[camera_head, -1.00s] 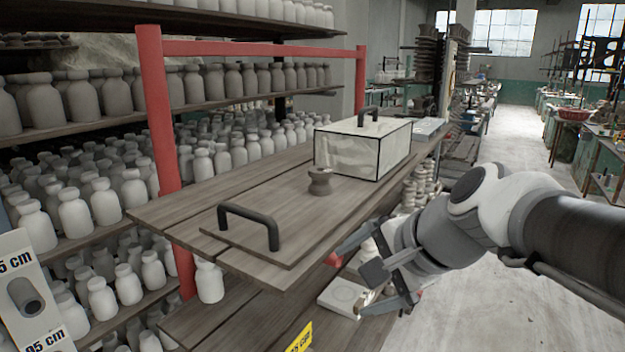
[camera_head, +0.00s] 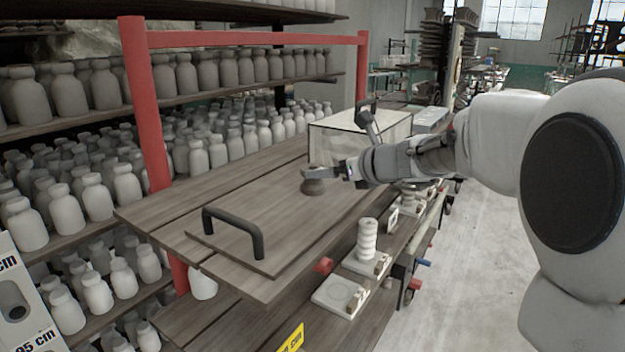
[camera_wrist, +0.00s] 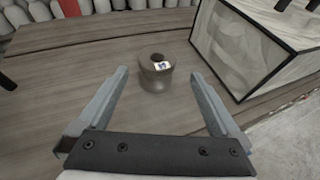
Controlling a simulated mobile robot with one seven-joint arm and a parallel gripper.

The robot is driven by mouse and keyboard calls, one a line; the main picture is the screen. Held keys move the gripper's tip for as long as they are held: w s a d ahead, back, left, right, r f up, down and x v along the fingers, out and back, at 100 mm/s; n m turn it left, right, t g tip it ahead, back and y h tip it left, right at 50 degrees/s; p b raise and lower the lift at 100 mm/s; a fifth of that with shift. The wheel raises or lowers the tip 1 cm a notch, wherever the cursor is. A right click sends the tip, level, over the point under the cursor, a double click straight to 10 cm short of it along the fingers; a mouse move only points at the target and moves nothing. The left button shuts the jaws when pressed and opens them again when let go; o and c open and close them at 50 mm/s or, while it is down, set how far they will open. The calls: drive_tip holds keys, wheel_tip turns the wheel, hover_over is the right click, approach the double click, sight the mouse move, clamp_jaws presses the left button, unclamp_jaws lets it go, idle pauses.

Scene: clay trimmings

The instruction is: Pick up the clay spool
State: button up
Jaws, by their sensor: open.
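The clay spool (camera_wrist: 157,76) is a small brown-grey spool with a hole in its top, standing upright on a wooden board. In the wrist view it sits ahead of and between the two fingers of my gripper (camera_wrist: 159,82), which are open wide. A small bright patch shows on its side. In the head view only the lower part of the spool (camera_head: 313,188) shows, because my gripper (camera_head: 335,150) covers its top. I cannot tell from these views whether a finger touches the spool.
A pale box with black edges (camera_head: 340,146) stands close behind the spool. The board has a dark handle (camera_head: 238,232) at its near end. Racks of grey bottles (camera_head: 75,205) line the left. A lower shelf holds stacked rings (camera_head: 367,240). Board space in front of the spool is clear.

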drive_tip(key=x, duration=1)
drive_tip(key=shift+a+r+p, duration=0.15)
drive_tip(key=shift+a+p, duration=0.2)
drive_tip(key=shift+p, duration=0.05)
drive_tip(key=c, duration=1.6)
